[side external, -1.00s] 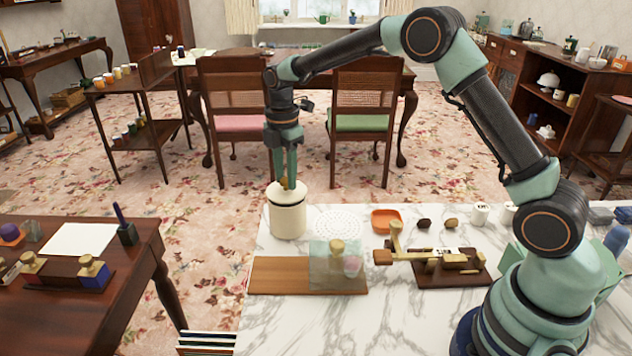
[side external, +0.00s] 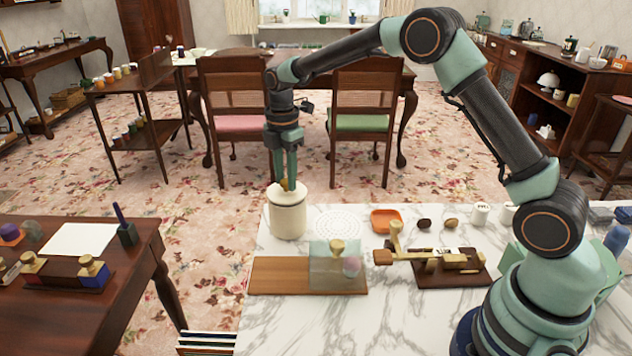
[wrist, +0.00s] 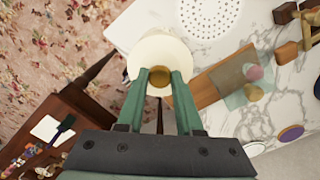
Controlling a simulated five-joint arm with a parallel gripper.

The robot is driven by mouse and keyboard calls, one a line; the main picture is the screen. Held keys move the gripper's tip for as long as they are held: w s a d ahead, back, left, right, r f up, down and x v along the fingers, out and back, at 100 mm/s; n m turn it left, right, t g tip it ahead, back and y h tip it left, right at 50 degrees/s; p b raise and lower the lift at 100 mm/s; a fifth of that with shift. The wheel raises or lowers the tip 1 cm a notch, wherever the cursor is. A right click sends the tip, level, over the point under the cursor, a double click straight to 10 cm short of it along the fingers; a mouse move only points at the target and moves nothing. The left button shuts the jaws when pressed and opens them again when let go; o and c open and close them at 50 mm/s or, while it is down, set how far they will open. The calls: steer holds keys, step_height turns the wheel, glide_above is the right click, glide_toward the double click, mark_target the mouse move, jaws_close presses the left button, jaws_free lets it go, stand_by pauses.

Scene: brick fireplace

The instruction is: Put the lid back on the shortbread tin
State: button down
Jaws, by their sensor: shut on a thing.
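The shortbread tin (side external: 288,220) is a cream cylinder standing upright at the far left edge of the marble table. Its cream lid (side external: 273,192) is over the tin's mouth, with a thin dark line below its edge. I cannot tell whether it is fully seated. My gripper (side external: 287,182) points straight down and is shut on the lid's brass-coloured knob (wrist: 158,76). In the wrist view the round lid (wrist: 158,48) hides the tin below it.
A white perforated disc (side external: 337,222) and an orange dish (side external: 385,220) are to the right. A brass balance-like device (side external: 440,264) stands farther right. Bare marble lies along the front.

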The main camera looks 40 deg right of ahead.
steer(key=shift+c, duration=2.4)
jaws_free()
steer(key=o, duration=0.5)
steer(key=shift+r, duration=3.5)
